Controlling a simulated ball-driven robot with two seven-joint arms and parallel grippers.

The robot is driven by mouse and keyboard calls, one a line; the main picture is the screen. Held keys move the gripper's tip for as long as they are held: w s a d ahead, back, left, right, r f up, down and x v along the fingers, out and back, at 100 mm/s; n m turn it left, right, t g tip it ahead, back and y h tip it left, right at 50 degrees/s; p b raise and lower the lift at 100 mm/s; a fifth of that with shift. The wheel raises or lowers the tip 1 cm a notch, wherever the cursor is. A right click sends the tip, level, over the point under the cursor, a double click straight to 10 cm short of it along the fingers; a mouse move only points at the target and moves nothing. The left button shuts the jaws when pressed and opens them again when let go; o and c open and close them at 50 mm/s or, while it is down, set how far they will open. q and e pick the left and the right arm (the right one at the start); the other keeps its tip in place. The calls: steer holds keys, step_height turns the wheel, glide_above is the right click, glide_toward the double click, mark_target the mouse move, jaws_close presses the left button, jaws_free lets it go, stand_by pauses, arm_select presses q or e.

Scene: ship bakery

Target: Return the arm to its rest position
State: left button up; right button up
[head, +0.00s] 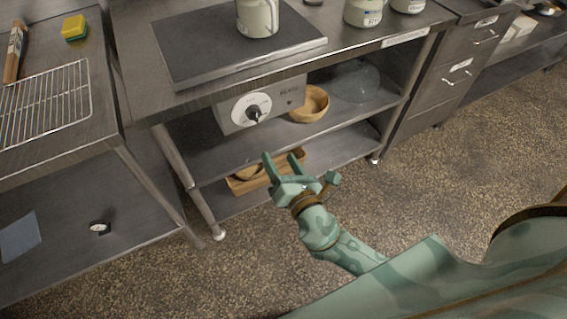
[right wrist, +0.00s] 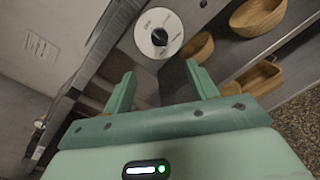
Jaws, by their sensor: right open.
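My right gripper (head: 284,168) is a green two-finger gripper. It is open and empty, held in the air in front of the steel bench's lower shelves in the head view. In the right wrist view its two fingers (right wrist: 160,82) stand apart with nothing between them. Beyond them shows the scale's round white dial (right wrist: 159,34) with a black knob; the dial (head: 252,108) is also in the head view, on the grey box under the bench top. My left gripper is not in view.
The bench top carries a dark plate (head: 235,50) with a pale canister (head: 257,18). Wooden bowls (head: 308,104) and a wooden tray (head: 240,184) sit on the shelves below. A wire rack (head: 45,100) lies on the left table. Open floor (head: 470,150) lies at the right.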

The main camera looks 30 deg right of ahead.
steer(key=shift+s, duration=0.45)
